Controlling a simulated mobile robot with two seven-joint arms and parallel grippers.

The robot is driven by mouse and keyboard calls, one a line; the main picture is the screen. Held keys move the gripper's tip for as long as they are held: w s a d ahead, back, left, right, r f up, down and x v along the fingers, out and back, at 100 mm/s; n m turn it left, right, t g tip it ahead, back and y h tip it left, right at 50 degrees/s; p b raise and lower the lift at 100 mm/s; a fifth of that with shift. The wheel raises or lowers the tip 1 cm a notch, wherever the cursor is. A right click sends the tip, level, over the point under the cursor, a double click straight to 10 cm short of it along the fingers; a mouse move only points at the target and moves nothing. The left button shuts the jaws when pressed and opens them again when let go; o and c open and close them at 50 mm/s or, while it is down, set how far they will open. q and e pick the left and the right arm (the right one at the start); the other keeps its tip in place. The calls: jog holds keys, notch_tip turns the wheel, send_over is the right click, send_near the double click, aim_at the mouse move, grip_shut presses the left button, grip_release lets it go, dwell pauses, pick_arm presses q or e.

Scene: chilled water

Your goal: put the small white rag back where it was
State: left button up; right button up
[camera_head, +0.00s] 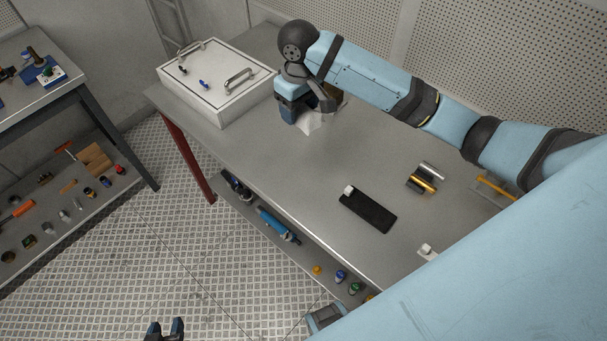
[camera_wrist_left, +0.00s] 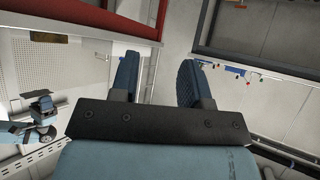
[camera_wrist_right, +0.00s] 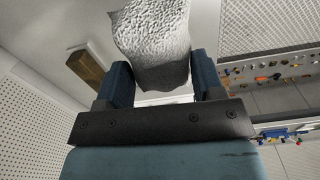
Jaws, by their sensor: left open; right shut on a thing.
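The small white rag (camera_head: 311,123) is between the fingers of my right gripper (camera_head: 300,108), over the far left part of the grey workbench (camera_head: 290,170). In the right wrist view the rag (camera_wrist_right: 155,42) is a rough white textured cloth, and my right gripper (camera_wrist_right: 160,78) is shut on it. Whether its lower edge touches the bench I cannot tell. My left gripper (camera_head: 165,326) is open and empty, low over the floor at the bottom of the head view. In the left wrist view its fingers (camera_wrist_left: 158,72) stand apart with nothing between them.
A white lidded box (camera_head: 215,80) stands left of the right gripper. A brown wooden block (camera_wrist_right: 88,70) lies close beside the rag. A black pad (camera_head: 368,208) and metal cylinders (camera_head: 424,177) lie farther right. The bench between is clear. Another table (camera_head: 40,95) stands left.

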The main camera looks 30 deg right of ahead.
jog(key=f, duration=0.1)
jog(key=w+f, duration=0.1)
jog(key=shift+w+d+f+n+b, duration=0.15)
jog(key=shift+w+f+n+b, duration=0.15)
jog(key=shift+n, duration=0.1)
send_over(299, 165)
notch_tip(299, 165, down, 6)
notch_tip(299, 165, down, 9)
jog(key=shift+r+p, duration=0.1)
jog(key=shift+p, duration=0.3)
notch_tip(299, 165, down, 4)
jog(key=shift+s+f, duration=0.1)
pick_arm(q)
jog(key=shift+w, duration=0.1)
pick_arm(e)
jog(key=shift+f, duration=0.1)
jog(key=o, duration=0.9)
